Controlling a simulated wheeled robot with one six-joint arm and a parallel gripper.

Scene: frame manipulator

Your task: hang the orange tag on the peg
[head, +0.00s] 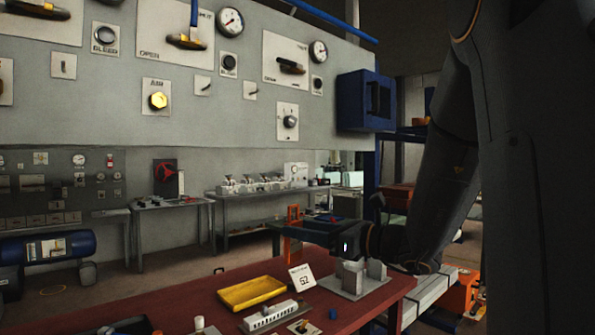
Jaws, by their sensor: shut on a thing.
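The orange tag (293,213) stands upright at my gripper's fingertips, above the red table. My gripper (289,229) points left from my arm and is shut on the tag; the fingers hide part of it. Small white plates, each with a short peg-like stub, are on the grey panel: one on the left (63,66), one in the middle (202,86) and one to its right (250,90). I cannot tell which is the peg of the task. The tag is below the panel and apart from it.
The grey panel (225,128) carries handles, gauges and a blue box (366,101) at its right end. On the red table (195,298) are a yellow tray (251,292), a sign marked G2 (302,279), grey blocks (350,273) and a white slotted part (270,316).

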